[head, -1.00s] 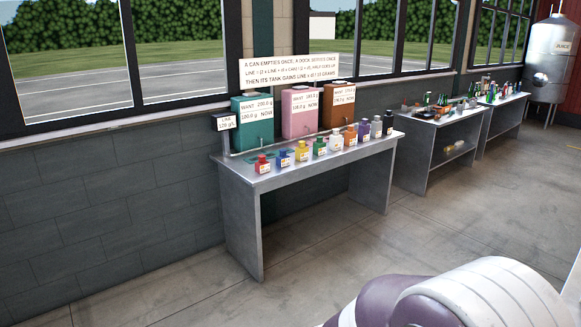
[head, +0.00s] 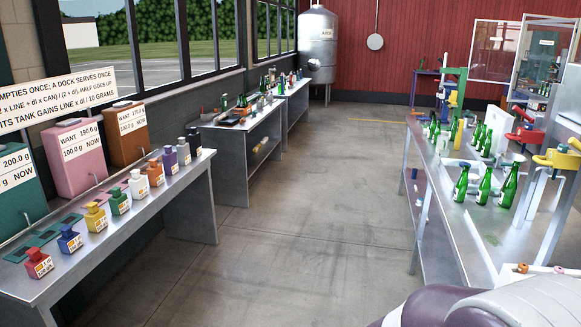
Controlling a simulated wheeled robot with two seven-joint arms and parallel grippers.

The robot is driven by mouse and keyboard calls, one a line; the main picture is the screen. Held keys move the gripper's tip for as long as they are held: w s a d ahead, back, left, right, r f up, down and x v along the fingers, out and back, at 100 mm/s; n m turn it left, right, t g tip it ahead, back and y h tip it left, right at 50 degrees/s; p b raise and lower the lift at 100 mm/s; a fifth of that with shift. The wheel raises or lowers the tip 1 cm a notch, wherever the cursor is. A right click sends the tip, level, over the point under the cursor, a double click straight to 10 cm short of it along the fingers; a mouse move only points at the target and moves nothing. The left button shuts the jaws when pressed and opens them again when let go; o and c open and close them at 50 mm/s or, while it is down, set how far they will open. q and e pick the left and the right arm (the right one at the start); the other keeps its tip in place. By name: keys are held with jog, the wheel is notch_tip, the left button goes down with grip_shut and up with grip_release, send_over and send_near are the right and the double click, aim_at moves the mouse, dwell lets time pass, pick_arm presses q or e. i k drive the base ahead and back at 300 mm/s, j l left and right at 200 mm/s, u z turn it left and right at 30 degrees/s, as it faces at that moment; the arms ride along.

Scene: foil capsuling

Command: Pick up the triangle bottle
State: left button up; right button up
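Several green glass bottles stand upright on the metal bench at the right in the head view. Three are near its closer part: a left bottle (head: 460,184), a middle bottle (head: 484,187) and a right bottle (head: 509,187). More green bottles (head: 480,136) stand farther back on the same bench. No triangle mark can be made out on any of them, so I cannot tell which is the triangle bottle. Neither of my grippers is in view; only a purple and white part of my own body shows at the bottom right.
A metal table (head: 187,210) on the left carries several coloured cans and dock tanks, including a pink tank (head: 80,160). Farther tables (head: 237,137) hold more bottles. Coloured clamp-like fixtures (head: 557,160) stand on the right bench. The floor (head: 310,220) between is clear.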

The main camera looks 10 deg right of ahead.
aim_at(461, 188)
jog(key=i+l+z, duration=0.35)
jog(key=i+z, duration=0.15)
jog(key=i, duration=0.8)
jog(key=i+j+z, duration=0.2)
jog(key=i+z, duration=0.3)
jog(key=i, duration=0.8)
jog(key=i+l+z, duration=0.15)
jog(key=i+z, duration=0.25)
jog(key=i, duration=0.2)
jog(key=i+j+z, duration=0.1)
jog(key=i+z, duration=0.25)
jog(key=i, duration=0.25)
jog(key=i+j+z, duration=0.2)
jog(key=i+z, duration=0.2)
jog(key=i, duration=0.2)
